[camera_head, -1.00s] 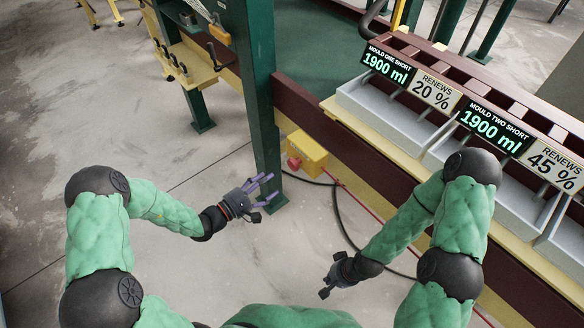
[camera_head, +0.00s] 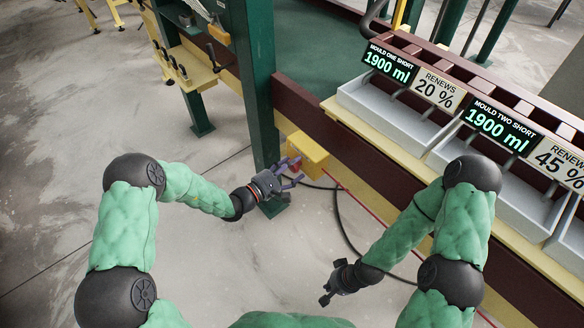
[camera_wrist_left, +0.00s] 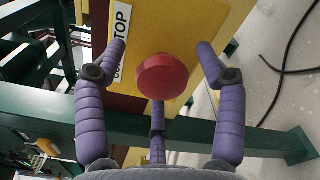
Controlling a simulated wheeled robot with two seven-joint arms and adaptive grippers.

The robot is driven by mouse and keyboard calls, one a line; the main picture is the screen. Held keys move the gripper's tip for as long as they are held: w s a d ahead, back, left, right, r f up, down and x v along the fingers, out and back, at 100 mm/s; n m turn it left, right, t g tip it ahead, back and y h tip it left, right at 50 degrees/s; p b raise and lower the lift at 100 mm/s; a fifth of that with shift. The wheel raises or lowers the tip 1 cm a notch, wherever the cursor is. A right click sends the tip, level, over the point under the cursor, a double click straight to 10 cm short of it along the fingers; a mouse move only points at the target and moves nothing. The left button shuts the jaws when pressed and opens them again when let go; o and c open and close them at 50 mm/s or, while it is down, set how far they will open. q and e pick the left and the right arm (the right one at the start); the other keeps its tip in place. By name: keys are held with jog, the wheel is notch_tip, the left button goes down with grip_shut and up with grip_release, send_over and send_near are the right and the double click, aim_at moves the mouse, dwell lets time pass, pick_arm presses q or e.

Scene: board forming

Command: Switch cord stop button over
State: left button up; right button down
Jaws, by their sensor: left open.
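The stop button is a red round knob (camera_wrist_left: 162,76) on a yellow box (camera_head: 309,149) low beside the green post. In the left wrist view the yellow box face (camera_wrist_left: 195,25) fills the top, with a white label (camera_wrist_left: 124,40) reading "TOP" in part. My left gripper (camera_head: 293,171) is open in front of the box. In the left wrist view its purple fingers (camera_wrist_left: 162,52) stand on both sides of the red knob, with a third finger below it. I cannot tell whether they touch it. My right gripper (camera_head: 326,295) hangs low over the floor, away from the box; its fingers are too small to read.
A green post (camera_head: 254,90) stands left of the box. A dark cable (camera_head: 340,215) and a red cord (camera_head: 368,204) run by the floor. Grey mould trays (camera_head: 390,112) with display signs line the right. Open concrete floor lies at left.

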pick_arm(q)
grip_shut()
jog(key=shift+s+a+p, duration=0.3)
jog(key=shift+s+a, duration=0.1)
jog(key=shift+f, duration=0.1)
jog(key=shift+c, duration=0.6)
grip_release()
jog(key=shift+s, duration=0.1)
jog(key=shift+o, duration=0.6)
jog(key=shift+s, duration=0.15)
jog(key=shift+a, duration=0.1)
